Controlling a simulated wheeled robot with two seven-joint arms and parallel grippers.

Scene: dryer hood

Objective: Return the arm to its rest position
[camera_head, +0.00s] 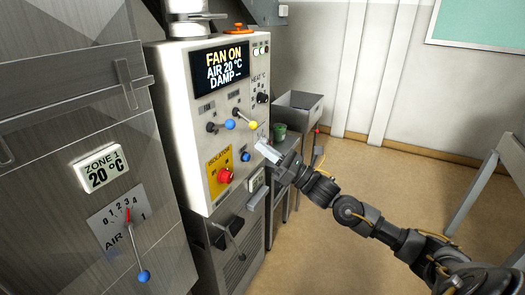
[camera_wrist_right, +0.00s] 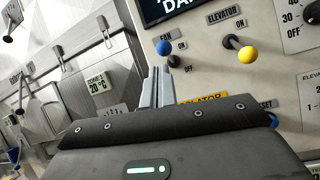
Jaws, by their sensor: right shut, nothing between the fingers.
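My right gripper (camera_head: 268,152) is in front of the lower right part of the white control panel (camera_head: 188,98). Its fingers are shut and empty; they also show in the right wrist view (camera_wrist_right: 157,88), pointing towards the panel below the fan lever. The fan lever's blue ball (camera_head: 230,124) is up and left of the fingers in the head view. The elevator lever's yellow ball (camera_head: 253,125) is just above them. Whether the fingertips touch the panel cannot be told. My right arm reaches in from the lower right. My left gripper is out of view.
The display (camera_head: 221,66) reads FAN ON, AIR 20 °C. A red isolator knob (camera_head: 225,175) sits on a yellow plate. A grey cabinet (camera_head: 60,100) with an air lever (camera_head: 142,275) stands left. A grey bin (camera_head: 299,108) and green pot (camera_head: 280,131) are behind. Open floor (camera_head: 365,175) lies right.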

